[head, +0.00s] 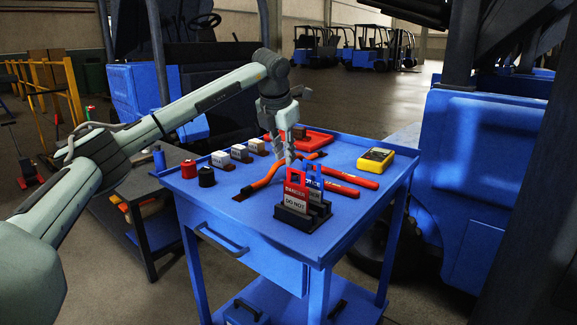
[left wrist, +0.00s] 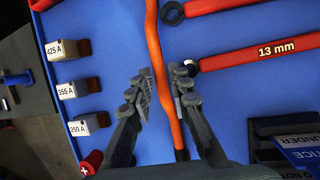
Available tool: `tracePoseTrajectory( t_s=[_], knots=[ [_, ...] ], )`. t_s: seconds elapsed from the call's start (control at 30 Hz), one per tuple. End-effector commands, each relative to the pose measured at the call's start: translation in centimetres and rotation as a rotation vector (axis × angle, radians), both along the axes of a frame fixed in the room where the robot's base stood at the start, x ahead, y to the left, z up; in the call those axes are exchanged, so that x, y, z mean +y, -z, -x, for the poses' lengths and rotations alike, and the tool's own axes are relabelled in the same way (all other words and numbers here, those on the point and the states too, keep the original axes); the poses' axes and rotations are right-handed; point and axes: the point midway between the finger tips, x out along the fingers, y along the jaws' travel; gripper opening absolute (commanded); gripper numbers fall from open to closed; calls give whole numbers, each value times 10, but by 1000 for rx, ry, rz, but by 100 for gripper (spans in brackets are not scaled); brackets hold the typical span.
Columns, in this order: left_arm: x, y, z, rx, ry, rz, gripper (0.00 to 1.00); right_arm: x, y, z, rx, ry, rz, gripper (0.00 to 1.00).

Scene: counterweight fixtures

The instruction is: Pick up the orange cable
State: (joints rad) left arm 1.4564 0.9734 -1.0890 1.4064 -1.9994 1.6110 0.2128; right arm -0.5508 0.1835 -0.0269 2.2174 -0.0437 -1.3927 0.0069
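The orange cable (head: 262,181) lies on the blue cart top (head: 232,210), running from near the cart's middle toward the front left. In the left wrist view the orange cable (left wrist: 153,42) runs top to bottom through the gap between my fingers. My left gripper (head: 287,155) points down over the cable. In the left wrist view my left gripper (left wrist: 160,84) is open, with one finger on each side of the cable and gaps showing. I cannot tell how far the fingertips are above the cart top. My right gripper is not in view.
Red-handled wrenches (head: 345,178) lie right of the cable. A black holder with danger tags (head: 297,201) stands in front. Labelled blocks (head: 221,159), a red cylinder (head: 188,169) and a black one (head: 206,177) stand left. A red tray (head: 318,140) and yellow meter (head: 375,160) are behind.

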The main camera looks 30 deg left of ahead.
Motion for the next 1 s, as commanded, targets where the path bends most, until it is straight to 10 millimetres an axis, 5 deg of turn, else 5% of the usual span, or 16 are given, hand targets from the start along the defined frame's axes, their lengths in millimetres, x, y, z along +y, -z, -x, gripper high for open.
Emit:
tracePoseTrajectory(
  t_s=[0.27, 0.47, 0.63, 1.0],
  knots=[
    [5, 28, -12, -1, -1, 0, 19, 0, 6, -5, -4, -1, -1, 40],
    [5, 29, -12, -1, -1, 0, 19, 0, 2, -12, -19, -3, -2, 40],
    [5, 29, -12, -1, -1, 0, 0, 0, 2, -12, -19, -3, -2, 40],
    [5, 25, -12, -4, -1, 1, 0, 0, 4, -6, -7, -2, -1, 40]
  ],
)
